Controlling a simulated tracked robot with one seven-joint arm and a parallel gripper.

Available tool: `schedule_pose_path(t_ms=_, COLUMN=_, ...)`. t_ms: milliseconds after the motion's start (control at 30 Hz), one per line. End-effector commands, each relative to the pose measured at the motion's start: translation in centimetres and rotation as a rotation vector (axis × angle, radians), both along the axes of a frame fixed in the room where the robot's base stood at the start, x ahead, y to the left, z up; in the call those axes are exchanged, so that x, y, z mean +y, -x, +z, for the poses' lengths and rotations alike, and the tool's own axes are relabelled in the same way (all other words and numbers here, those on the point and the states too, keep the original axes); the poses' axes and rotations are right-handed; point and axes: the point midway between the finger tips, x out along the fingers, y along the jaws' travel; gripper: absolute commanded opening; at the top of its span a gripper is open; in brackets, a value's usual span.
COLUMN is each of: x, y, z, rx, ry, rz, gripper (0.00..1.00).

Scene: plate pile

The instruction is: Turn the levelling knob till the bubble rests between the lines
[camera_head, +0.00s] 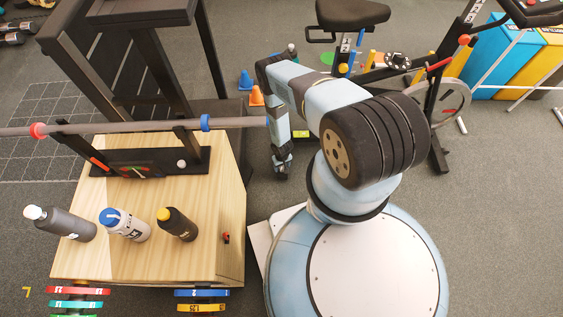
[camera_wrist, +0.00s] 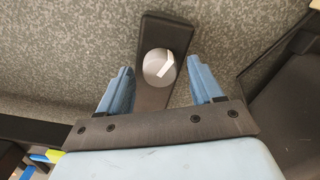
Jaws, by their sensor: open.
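My gripper (camera_wrist: 160,75) is open and empty, with its two blue fingers apart in the wrist view. Between the fingers in that view is a round grey knob (camera_wrist: 151,70) with a white pointer on a narrow dark plate (camera_wrist: 152,28); whether the fingers touch it I cannot tell. In the head view my gripper (camera_head: 282,172) points down, right of the wooden box. No bubble or lines can be made out.
The wooden box (camera_head: 150,250) carries a grey bottle (camera_head: 66,224), a white bottle with a blue cap (camera_head: 128,225) and a black bottle (camera_head: 178,226). An exercise bike (camera_head: 400,65) stands behind my arm.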

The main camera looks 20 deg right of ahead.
Motion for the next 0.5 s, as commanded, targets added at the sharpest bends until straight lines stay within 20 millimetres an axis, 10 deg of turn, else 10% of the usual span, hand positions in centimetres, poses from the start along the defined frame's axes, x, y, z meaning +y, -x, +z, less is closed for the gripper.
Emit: schedule_pose_path(t_ms=500, x=0.0, y=-0.1, z=7.1, rx=0.0, ry=0.0, rz=-0.001, gripper=0.66)
